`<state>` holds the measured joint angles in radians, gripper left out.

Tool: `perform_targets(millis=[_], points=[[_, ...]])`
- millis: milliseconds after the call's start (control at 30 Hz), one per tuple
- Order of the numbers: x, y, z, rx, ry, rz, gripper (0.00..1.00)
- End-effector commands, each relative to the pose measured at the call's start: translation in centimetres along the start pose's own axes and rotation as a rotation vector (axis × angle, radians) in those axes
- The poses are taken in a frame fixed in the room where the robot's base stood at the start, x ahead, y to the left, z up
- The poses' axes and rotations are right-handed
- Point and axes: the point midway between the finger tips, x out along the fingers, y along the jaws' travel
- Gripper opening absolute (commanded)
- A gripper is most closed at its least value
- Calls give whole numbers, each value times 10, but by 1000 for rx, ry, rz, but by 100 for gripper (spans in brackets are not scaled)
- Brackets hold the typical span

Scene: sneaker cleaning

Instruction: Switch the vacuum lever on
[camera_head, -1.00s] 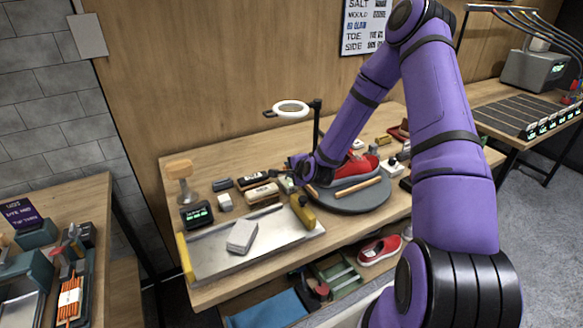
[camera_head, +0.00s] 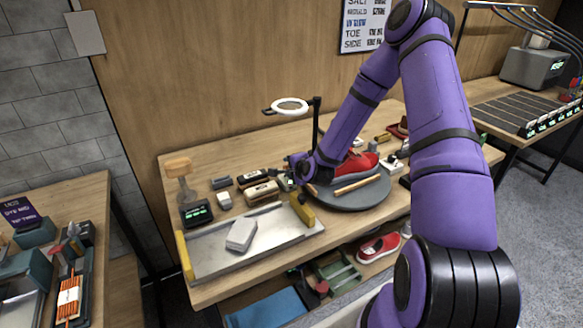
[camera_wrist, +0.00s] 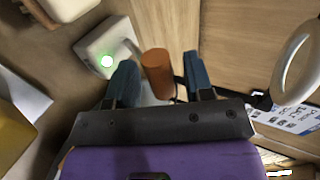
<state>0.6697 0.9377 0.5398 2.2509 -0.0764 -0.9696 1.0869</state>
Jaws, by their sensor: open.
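In the wrist view, an orange-brown cylindrical lever knob (camera_wrist: 157,72) stands on a pale stem that reaches to a white box (camera_wrist: 108,54). A round green light (camera_wrist: 107,61) glows on the box. My gripper (camera_wrist: 160,76) is open, with one blue finger on each side of the knob. A gap shows on both sides, and I cannot tell the depth between knob and fingers. In the head view, my gripper (camera_head: 293,172) is low over the workbench, left of the round turntable (camera_head: 350,196), and the lever is too small or hidden to make out.
A red sneaker (camera_head: 364,162) rests on the turntable beside my arm. A ring lamp (camera_head: 288,107) stands behind my gripper. Brushes (camera_head: 262,193) and small boxes lie to the left. A metal tray (camera_head: 210,262) with a pale block (camera_head: 241,235) is in front.

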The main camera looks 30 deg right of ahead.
Motion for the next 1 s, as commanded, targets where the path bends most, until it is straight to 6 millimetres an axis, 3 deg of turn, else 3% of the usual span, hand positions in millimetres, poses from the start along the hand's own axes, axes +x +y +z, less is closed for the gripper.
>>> perform_targets(millis=[167,633,800,1000], points=[[-11,-1,0,-1,1,-1,48],[-91,0,0,-1,0,0,48],[-105,0,0,0,0,1,48],[-107,0,0,0,0,0,48]])
